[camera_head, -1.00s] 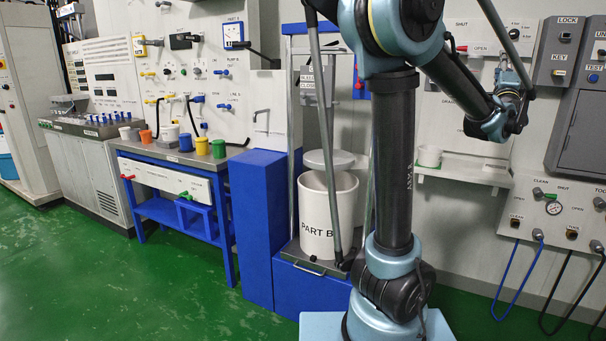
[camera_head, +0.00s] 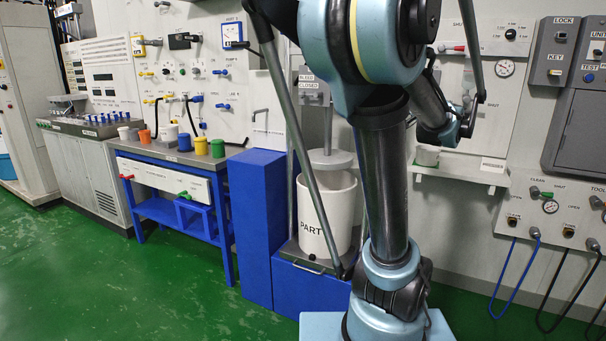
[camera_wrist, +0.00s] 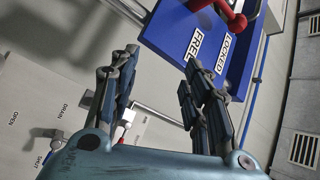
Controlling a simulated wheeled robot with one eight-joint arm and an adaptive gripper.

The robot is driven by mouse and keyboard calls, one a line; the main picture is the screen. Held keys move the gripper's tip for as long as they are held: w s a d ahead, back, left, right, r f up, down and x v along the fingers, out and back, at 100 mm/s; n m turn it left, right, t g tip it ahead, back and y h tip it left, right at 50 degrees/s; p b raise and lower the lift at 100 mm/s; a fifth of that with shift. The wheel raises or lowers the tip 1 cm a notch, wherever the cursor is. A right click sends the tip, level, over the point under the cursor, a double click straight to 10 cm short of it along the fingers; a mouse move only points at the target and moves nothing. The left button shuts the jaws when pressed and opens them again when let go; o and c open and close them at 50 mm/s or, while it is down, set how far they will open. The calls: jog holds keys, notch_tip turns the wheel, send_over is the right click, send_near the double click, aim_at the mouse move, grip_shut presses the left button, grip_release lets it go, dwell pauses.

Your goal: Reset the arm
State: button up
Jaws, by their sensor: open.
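In the wrist view my gripper (camera_wrist: 160,60) is open, its two dark fingers spread with nothing between them. The wrist hangs at the right, in front of the panel above a small shelf (camera_head: 465,172). The fingers are small and partly hidden there.
A white drum (camera_head: 322,215) marked PART stands on a blue base, a disc above it, close behind my arm. A blue bench (camera_head: 165,200) with several coloured cups is at the left. Green floor is clear at front left.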

jog(key=s+a+f+n+g+y, duration=0.1)
jog(key=s+a+f+n+g, duration=0.2)
jog(key=s+a+f+g, duration=0.5)
jog(key=s+a+f+n+g+y, duration=0.1)
jog(key=s+a+f+n+g, duration=0.2)
jog(key=a+f, duration=0.85)
jog(key=s+d+f+n+g+h, duration=0.2)
jog(key=s+d+f+g+h, duration=0.1)
jog(key=s+f, duration=0.6)
jog(key=s+d+f+n+g+h, duration=0.2)
jog(key=s+d+f+g+h, duration=0.1)
jog(key=s+f, duration=0.6)
jog(key=shift+s+f+h, duration=0.35)
jog(key=shift+s+h, duration=0.25)
jog(key=shift+w+f, duration=0.2)
jog(key=shift+w, duration=0.25)
